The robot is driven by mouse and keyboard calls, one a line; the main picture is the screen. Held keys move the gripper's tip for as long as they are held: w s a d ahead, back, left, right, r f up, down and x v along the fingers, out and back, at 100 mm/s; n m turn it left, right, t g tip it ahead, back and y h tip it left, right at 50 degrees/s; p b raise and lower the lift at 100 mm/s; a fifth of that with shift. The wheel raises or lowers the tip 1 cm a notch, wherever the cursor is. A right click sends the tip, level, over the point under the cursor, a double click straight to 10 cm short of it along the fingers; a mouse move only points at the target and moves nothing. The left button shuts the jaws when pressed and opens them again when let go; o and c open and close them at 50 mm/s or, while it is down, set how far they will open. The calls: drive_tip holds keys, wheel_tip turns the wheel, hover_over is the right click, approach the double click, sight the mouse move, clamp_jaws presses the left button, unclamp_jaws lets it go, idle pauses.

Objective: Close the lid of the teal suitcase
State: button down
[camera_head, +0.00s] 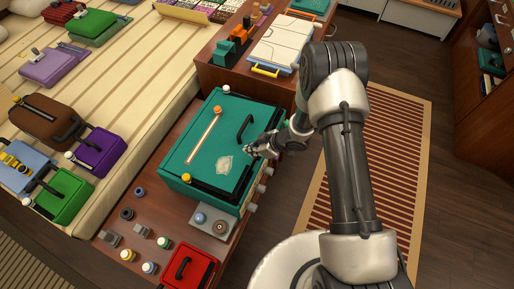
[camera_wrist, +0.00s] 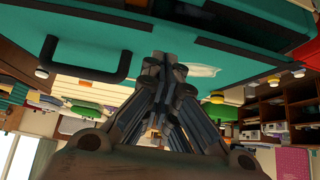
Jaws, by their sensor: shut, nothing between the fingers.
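The teal suitcase (camera_head: 205,135) lies on the brown wooden bench, with a black handle (camera_head: 245,129) and dark corner trims. Its broad teal top carries a long pale strip and a whitish patch. The lid looks down over the body, but I cannot tell whether a gap remains along its edge. My gripper (camera_head: 253,149) is at the suitcase's right edge, just below the handle. In the wrist view my gripper (camera_wrist: 170,68) is shut and empty, with the teal surface and black handle (camera_wrist: 85,62) close to its tips. Contact is unclear.
A red case (camera_head: 187,268) and several small knobs and jars stand on the bench in front. A white case (camera_head: 280,45) is on the cabinet behind. A bed on the left holds several coloured bags. A striped rug (camera_head: 400,120) lies right.

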drive_tip(key=shift+d+f, duration=0.15)
drive_tip(key=shift+f, duration=1)
drive_tip(key=shift+s+d+f+b, duration=0.1)
drive_tip(key=shift+d+f+b, duration=0.05)
drive_tip(key=shift+f+b, duration=0.4)
drive_tip(key=shift+d+f+b, duration=0.1)
drive_tip(key=shift+f+b, duration=0.25)
drive_tip(key=shift+f, duration=0.3)
